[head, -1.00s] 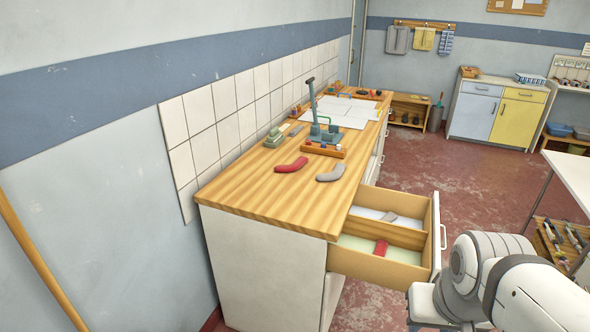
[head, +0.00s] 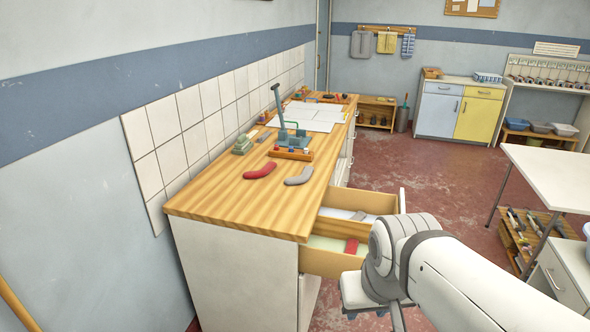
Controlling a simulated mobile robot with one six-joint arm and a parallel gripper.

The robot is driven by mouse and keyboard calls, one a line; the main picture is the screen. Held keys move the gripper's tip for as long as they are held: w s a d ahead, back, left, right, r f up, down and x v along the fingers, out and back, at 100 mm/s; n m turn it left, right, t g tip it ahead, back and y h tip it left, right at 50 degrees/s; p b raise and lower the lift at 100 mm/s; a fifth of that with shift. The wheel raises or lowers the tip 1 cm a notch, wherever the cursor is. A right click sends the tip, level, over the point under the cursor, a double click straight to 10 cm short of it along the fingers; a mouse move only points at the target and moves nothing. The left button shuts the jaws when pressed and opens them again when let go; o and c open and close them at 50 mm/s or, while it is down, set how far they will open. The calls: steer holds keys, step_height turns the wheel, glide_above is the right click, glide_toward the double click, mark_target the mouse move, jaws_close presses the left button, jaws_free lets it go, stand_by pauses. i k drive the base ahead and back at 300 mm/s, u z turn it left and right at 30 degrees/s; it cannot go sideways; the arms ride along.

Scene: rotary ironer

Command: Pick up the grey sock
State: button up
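A grey sock (head: 299,176) lies on the wooden worktop (head: 225,205) near its front edge, to the right of a red sock (head: 260,171). Another grey item (head: 358,215) lies in the back compartment of the open drawer (head: 319,262), and a red one (head: 351,247) lies in the front compartment. My arm comes in from the lower right and stands in front of the drawer, covering part of it.
Behind the socks stand a wooden tray (head: 291,155) with small items and a blue-grey stand with an upright lever (head: 279,108). The drawer juts into the floor space. A white table (head: 555,175) stands at right.

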mark_target(307, 172)
steer(key=i, duration=1.6)
steer(key=u, duration=0.05)
